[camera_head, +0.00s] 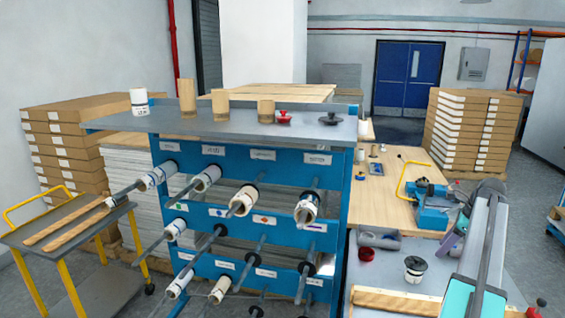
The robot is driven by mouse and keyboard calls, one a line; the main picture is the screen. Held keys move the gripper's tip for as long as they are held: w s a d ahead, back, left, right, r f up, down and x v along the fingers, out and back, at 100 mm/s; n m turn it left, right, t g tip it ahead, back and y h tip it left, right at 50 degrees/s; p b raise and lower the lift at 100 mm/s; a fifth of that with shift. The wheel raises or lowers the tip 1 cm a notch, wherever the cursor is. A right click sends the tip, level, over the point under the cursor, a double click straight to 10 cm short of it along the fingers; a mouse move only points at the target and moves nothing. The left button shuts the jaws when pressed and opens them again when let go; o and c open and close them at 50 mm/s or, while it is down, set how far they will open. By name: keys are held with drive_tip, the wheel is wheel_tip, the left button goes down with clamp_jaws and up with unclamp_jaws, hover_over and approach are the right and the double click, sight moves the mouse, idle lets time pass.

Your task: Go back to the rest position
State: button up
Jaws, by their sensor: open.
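My gripper is not in view, so its place and what is around it cannot be seen. A blue rack (232,213) stands in the middle with several rods, some carrying white-and-dark rolls such as one roll (306,210). Its grey top shelf (225,122) holds a white roll (139,101), several cardboard tubes such as one tube (187,97), a red knobbed piece (284,117) and a black knobbed piece (331,119).
A yellow-handled cart (75,232) with wooden strips stands at left. Box stacks (62,140) (466,135) stand on both sides. A wooden bench (378,190) holds a blue device (433,208). Floor shows before the blue double door (408,77).

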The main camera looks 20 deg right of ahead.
drive_tip(key=w+a+f+n+g, duration=0.1)
drive_tip(key=w+a+f+n, duration=0.4)
drive_tip(key=a, duration=0.5)
drive_tip(key=w+a+f+n, duration=0.4)
drive_tip(key=a+f, duration=0.4)
drive_tip(key=a, duration=0.2)
drive_tip(key=w+a+f+n+g, duration=0.1)
drive_tip(key=w+a+f+n, duration=0.4)
drive_tip(key=a, duration=0.5)
drive_tip(key=s+a+f+n+g, duration=0.1)
drive_tip(key=s+a+f+n, duration=0.3)
drive_tip(key=a, duration=0.7)
drive_tip(key=s+a+f+n+h, duration=0.1)
drive_tip(key=s+a+f+n, duration=0.1)
drive_tip(key=a+f+n, duration=0.75)
drive_tip(key=s+a+f+n+g, duration=0.1)
drive_tip(key=s+a+f+n, duration=0.25)
drive_tip(key=a, duration=0.95)
drive_tip(key=s+f+g+b, duration=0.5)
drive_tip(key=s+f+b, duration=0.5)
drive_tip(key=s+f, duration=1.5)
drive_tip(key=shift+s+f+m, duration=0.4)
drive_tip(key=shift+f, duration=0.65)
